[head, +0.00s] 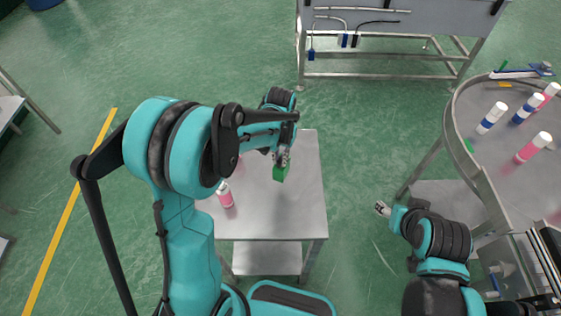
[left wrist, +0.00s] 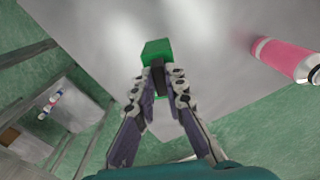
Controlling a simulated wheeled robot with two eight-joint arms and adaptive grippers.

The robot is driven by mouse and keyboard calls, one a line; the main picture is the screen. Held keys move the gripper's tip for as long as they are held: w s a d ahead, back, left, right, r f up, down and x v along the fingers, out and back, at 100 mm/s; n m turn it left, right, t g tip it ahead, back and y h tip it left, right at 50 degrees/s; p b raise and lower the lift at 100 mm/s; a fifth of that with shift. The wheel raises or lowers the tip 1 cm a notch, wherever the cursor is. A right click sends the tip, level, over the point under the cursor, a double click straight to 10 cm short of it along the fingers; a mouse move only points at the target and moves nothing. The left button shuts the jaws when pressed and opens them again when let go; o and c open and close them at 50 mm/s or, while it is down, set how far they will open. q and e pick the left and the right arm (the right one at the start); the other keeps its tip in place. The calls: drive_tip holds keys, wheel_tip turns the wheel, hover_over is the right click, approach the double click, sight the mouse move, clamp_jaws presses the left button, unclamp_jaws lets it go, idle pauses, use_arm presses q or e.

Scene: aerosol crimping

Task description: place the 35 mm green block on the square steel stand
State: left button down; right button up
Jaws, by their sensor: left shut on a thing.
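The green block (head: 281,173) is held between the fingers of my left gripper (head: 282,158), over the right part of the square steel stand's top (head: 275,222). In the left wrist view, the block (left wrist: 157,48) sticks out past the fingertips (left wrist: 158,78), with the stand's grey top (left wrist: 200,50) behind it. I cannot tell whether the block touches the top. My right gripper (head: 382,208) is at the lower right, away from the stand, over the floor; its fingers are too small to read.
A pink spray can (head: 225,195) stands on the stand's left part and shows in the left wrist view (left wrist: 287,58). A curved steel table (head: 480,165) at the right carries several pink and blue cans. A steel bench (head: 400,60) stands at the back.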

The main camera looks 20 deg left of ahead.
use_arm(q)
drive_tip(key=shift+f, duration=0.9)
drive_tip(key=c, duration=1.6)
unclamp_jaws()
drive_tip(key=shift+f, duration=0.15)
